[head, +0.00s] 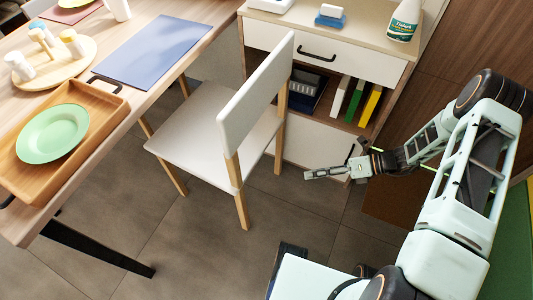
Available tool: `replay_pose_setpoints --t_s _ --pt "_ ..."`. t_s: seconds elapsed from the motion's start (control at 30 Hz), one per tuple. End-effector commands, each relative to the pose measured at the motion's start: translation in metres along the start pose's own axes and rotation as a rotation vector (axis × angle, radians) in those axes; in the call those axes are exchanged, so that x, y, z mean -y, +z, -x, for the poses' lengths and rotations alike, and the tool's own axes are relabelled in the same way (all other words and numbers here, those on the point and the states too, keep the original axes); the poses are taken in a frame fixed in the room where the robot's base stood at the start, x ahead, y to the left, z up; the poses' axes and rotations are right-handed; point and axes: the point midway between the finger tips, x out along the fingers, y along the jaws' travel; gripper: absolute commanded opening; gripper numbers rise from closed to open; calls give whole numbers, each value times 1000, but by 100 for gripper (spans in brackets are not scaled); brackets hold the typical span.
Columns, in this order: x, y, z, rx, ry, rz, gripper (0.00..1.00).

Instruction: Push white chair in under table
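The white chair (252,103) stands upright on the floor, with a white seat, a white backrest and light wooden legs. The front of its seat (200,125) faces the wooden table (213,20) at the left, and the chair stands mostly out from the table's edge. My gripper (308,174) is to the right of the chair, apart from it and pointing left towards its rear legs. It shows side-on and small, so I cannot tell whether its fingers are open; nothing shows in it.
A cabinet (268,38) with a drawer and open shelf stands behind the chair. The table bears a wooden tray (92,98) with a green plate (53,133), a blue placemat (152,48) and a round board with shakers. A black table leg (100,252) slants lower left.

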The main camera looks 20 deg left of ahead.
Motion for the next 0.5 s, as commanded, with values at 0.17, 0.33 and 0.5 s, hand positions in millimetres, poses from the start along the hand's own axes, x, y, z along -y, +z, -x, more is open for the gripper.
replay_pose_setpoints --t_s 0.17,0.33,0.5 --pt "14 2 -42 284 182 -374 38" --pt "22 14 -50 453 309 -584 38" --pt "24 21 -52 509 358 -654 38"
